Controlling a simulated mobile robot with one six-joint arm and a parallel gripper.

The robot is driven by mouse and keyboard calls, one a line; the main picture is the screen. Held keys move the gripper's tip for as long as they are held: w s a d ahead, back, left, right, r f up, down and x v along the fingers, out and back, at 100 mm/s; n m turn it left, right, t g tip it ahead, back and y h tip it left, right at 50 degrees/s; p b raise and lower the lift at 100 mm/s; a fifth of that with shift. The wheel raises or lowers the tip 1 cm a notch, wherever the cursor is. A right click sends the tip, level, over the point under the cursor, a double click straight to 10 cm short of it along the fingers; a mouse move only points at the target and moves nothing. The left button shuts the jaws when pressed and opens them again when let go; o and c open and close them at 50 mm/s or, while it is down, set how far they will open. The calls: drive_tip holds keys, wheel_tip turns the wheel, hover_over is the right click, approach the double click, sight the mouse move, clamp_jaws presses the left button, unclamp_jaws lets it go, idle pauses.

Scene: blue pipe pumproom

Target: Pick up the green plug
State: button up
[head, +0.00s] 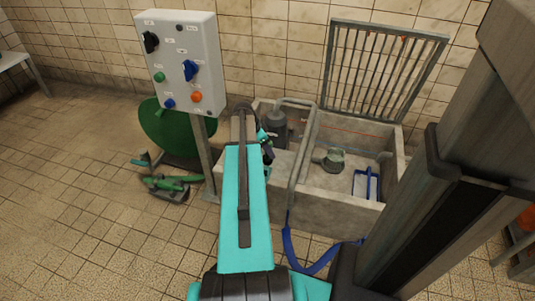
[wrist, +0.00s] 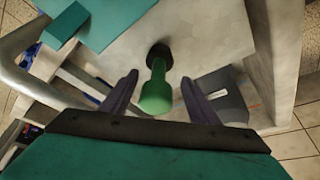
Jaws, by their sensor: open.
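The green plug (wrist: 156,92) shows in the wrist view, standing out from a dark round socket (wrist: 159,54) on a pale surface. My gripper (wrist: 160,79) is open, with one dark finger on each side of the plug. A gap shows between the plug and each finger, and the fingers do not grip it. In the head view my own turquoise arm reaches towards the left end of the concrete basin and hides most of my gripper. I cannot make out the plug there.
The concrete basin (head: 330,200) has a grey pipe (head: 305,150) over it, a grey pump (head: 275,128) and a blue tray (head: 367,184) in it. A raised grate (head: 382,70) stands behind. A control box (head: 180,60) on a post is at left. Tiled floor (head: 90,220) is free at left.

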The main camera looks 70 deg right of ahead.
drive_tip(key=shift+f, duration=0.15)
drive_tip(key=shift+b+x, duration=1.3)
drive_tip(key=shift+x, duration=1.15)
drive_tip(key=shift+s+a, duration=0.1)
drive_tip(key=shift+s, duration=0.1)
drive_tip(key=shift+c, duration=0.3)
drive_tip(key=c, duration=1.1)
drive_tip(key=shift+r+p, duration=1.85)
drive_tip(key=shift+r, duration=3.2)
drive_tip(key=shift+c, duration=0.2)
